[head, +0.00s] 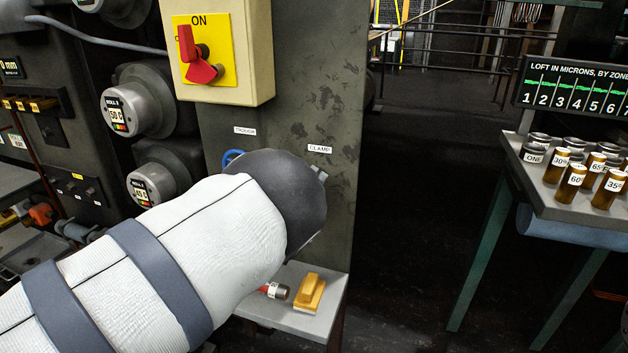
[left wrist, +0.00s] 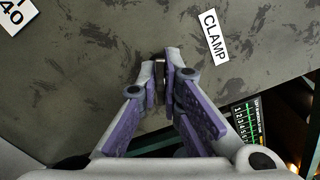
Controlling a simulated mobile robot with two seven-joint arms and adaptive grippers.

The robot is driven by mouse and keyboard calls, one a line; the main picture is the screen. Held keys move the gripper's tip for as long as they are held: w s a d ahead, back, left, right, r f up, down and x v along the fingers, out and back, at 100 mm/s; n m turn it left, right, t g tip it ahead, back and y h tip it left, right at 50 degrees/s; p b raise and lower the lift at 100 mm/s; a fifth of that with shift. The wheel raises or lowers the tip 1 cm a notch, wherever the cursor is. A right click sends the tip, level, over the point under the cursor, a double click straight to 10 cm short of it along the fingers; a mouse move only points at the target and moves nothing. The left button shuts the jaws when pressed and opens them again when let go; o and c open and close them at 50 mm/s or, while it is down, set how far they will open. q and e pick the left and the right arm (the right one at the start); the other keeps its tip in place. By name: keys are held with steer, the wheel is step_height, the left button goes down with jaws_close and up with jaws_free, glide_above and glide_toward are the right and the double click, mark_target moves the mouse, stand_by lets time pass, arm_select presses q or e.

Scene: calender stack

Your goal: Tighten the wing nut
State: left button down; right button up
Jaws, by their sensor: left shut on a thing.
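My left gripper (left wrist: 161,78) is at the grey machine panel (left wrist: 110,70), with its two purple-padded fingers closed in around a small dark metal piece (left wrist: 160,60). The piece sits beside the CLAMP label (left wrist: 215,38) and looks like the wing nut, mostly hidden by the fingertips. In the head view my white-sleeved left arm reaches the panel below the CLAMP label (head: 320,149), and its dark round wrist end covers the fingers and the nut. My right gripper is in neither view.
A yellow switch box (head: 223,50) with a red handle, marked ON, is above. A blue round knob (head: 231,158) peeks out behind my arm. A small shelf (head: 325,318) below holds a yellow block (head: 309,292). A bench with brown bottles (head: 570,182) stands at right.

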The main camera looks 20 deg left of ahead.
arm_select(q)
steer(key=shift+f, duration=0.15)
steer(key=c, duration=1.8)
jaws_free()
steer(key=shift+s, duration=0.1)
steer(key=shift+o, duration=0.2)
steer(key=s, duration=1.2)
steer(key=shift+a, duration=0.2)
